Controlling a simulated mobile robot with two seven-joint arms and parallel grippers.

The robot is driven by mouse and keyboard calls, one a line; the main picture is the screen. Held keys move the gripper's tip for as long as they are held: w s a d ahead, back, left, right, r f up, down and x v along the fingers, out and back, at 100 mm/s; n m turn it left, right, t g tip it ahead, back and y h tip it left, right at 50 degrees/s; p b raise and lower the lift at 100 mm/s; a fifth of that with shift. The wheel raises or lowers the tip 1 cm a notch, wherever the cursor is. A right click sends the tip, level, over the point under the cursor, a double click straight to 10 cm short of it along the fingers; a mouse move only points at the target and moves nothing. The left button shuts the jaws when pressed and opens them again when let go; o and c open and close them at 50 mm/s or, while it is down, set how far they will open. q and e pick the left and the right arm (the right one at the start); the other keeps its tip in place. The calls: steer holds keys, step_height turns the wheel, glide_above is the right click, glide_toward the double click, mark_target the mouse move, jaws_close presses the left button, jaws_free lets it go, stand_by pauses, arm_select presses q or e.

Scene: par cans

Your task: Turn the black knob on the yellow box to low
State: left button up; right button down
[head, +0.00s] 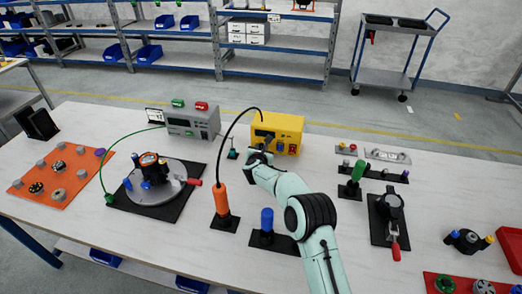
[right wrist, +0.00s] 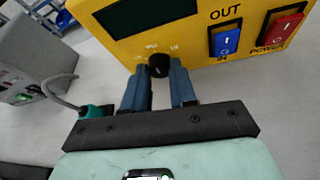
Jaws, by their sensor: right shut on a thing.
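The yellow box (head: 284,123) stands towards the back of the table in the head view, and its front fills the top of the right wrist view (right wrist: 112,46). The black knob (right wrist: 159,63) is on the lower front of the box. My right gripper (right wrist: 158,76) is shut on the knob, with one dark blue finger on each side. In the head view my right gripper (head: 262,148) is at the box's front and hides the knob. The small marks around the knob are too blurred to read. My left gripper is not in view.
A blue switch (right wrist: 226,39) and a red power switch (right wrist: 279,29) sit right of the knob. A grey instrument (head: 193,124) stands left of the box. An orange-handled tool (head: 221,199) with a black cable and a blue-topped post (head: 267,219) stand near my arm.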

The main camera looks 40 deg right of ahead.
steer(key=shift+w+a+r+n+g+h+p, duration=0.2)
steer(key=shift+n+g+h+p, duration=0.4)
steer(key=shift+p, duration=1.05)
steer(key=n+p, duration=0.1)
steer(key=p, duration=0.1)
steer(key=n+g+h+p, duration=0.1)
steer(key=n+p, duration=0.1)
steer(key=n+g+p, duration=0.1)
steer(key=p, duration=0.1)
steer(key=shift+w+a+n+h, duration=0.1)
steer(key=shift+w+n+h, duration=0.15)
steer(key=shift+n+h, duration=0.15)
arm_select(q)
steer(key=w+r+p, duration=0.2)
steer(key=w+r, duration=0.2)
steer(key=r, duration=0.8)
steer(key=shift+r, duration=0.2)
arm_select(e)
steer(key=shift+f+n+g+h, duration=0.15)
steer(key=shift+n+g+h, duration=0.3)
steer(key=shift+n, duration=0.55)
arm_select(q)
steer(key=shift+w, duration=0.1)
arm_select(e)
steer(key=c, duration=0.9)
jaws_free()
steer(key=shift+f, duration=0.1)
